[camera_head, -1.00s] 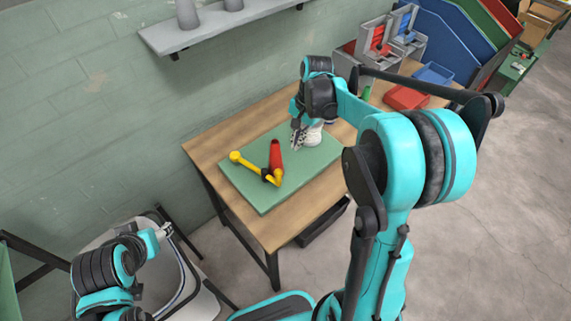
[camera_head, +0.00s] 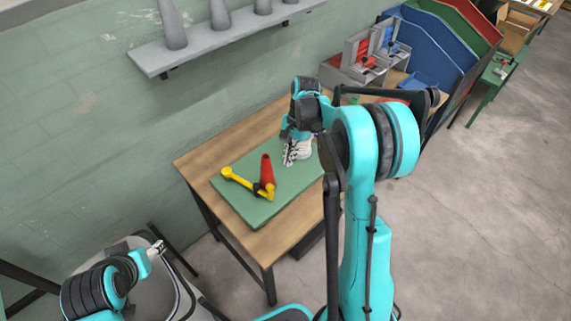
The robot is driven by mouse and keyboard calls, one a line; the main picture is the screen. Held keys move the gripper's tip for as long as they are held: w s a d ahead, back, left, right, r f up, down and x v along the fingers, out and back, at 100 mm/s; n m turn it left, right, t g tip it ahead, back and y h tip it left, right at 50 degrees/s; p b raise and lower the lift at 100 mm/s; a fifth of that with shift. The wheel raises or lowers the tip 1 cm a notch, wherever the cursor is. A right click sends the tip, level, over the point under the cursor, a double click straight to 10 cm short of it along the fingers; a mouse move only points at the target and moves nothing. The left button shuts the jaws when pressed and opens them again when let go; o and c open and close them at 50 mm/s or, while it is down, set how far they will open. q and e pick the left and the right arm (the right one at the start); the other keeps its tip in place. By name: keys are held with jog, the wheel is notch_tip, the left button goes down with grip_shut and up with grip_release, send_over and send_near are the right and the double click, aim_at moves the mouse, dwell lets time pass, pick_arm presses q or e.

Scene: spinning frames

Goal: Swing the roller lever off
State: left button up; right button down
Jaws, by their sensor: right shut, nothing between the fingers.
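The yellow lever (camera_head: 240,181) with a round knob at its left end lies low over the green mat (camera_head: 241,213). Its other end meets a dark joint beside the red roller (camera_head: 266,169), which points away from me. A yellow piece also shows at the roller's near end. My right gripper (camera_head: 288,161) is shut and empty above the mat, to the right of the roller and apart from it. The white object just behind the gripper is partly hidden by it. My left gripper (camera_head: 158,247) is at the lower left, away from the table; its fingers are too small to read.
The mat lies on a wooden table (camera_head: 197,157) against a green brick wall. A grey shelf (camera_head: 205,40) with several cones hangs above. Grey holders (camera_head: 352,69) and blue bins stand at the table's far right. My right arm covers the table's right side.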

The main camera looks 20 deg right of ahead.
jog(key=s+a+f+b, duration=0.2)
jog(key=a+f, duration=0.3)
jog(key=f, duration=0.2)
jog(key=shift+a+f, duration=0.25)
jog(key=shift+f, duration=0.05)
jog(key=shift+s, duration=0.15)
jog(key=s+a+m+t+b, duration=0.1)
jog(key=s+a+m, duration=0.1)
jog(key=a, duration=0.5)
jog(key=s+a+m+b, duration=0.1)
jog(key=s+a+m, duration=0.2)
jog(key=a+m, duration=0.2)
jog(key=a, duration=0.3)
jog(key=shift+s+m+t, duration=0.15)
jog(key=shift+m+t, duration=0.15)
jog(key=shift+t, duration=0.1)
